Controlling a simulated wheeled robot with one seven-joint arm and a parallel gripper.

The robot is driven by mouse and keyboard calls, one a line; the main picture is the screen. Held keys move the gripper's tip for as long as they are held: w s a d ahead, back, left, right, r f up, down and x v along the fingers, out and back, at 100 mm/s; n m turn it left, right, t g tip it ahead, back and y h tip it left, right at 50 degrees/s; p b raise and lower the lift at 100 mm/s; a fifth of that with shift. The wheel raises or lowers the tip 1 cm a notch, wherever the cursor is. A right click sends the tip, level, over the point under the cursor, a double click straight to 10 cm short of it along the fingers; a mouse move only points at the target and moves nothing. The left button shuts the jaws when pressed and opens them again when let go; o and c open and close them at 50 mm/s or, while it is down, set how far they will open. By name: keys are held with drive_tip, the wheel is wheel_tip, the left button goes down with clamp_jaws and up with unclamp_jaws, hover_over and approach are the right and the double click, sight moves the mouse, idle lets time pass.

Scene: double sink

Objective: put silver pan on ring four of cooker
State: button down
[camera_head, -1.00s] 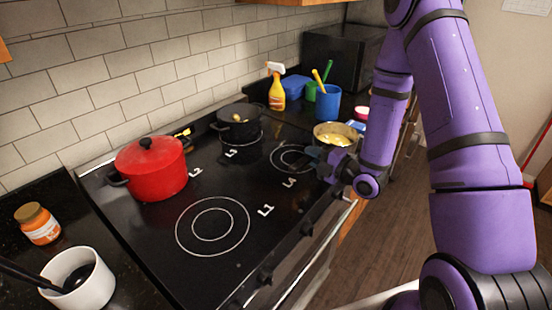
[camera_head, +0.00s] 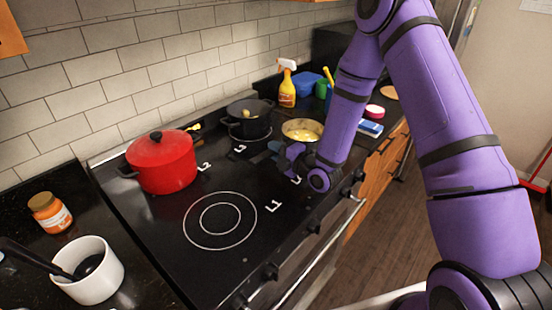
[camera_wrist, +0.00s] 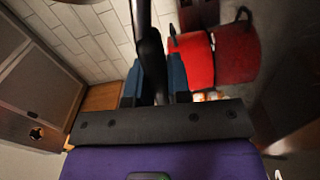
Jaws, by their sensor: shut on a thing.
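In the wrist view, the two blue fingers (camera_wrist: 154,82) are shut on the pan's black handle (camera_wrist: 150,48). Ring four is hidden behind my gripper and the pan. I cannot tell whether the pan touches the cooker top or is held just above it.
A dark pot (camera_head: 249,121) stands close left of the pan on ring L3. A red lidded pot (camera_head: 163,163) is on L2. Ring L1 (camera_head: 220,221) is bare. A spray bottle (camera_head: 287,86) and a blue sponge (camera_head: 370,128) are beyond the cooker.

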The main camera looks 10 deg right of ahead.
drive_tip(key=shift+d+f, duration=0.1)
drive_tip(key=shift+f, duration=1.55)
drive_tip(key=c, duration=1.1)
unclamp_jaws()
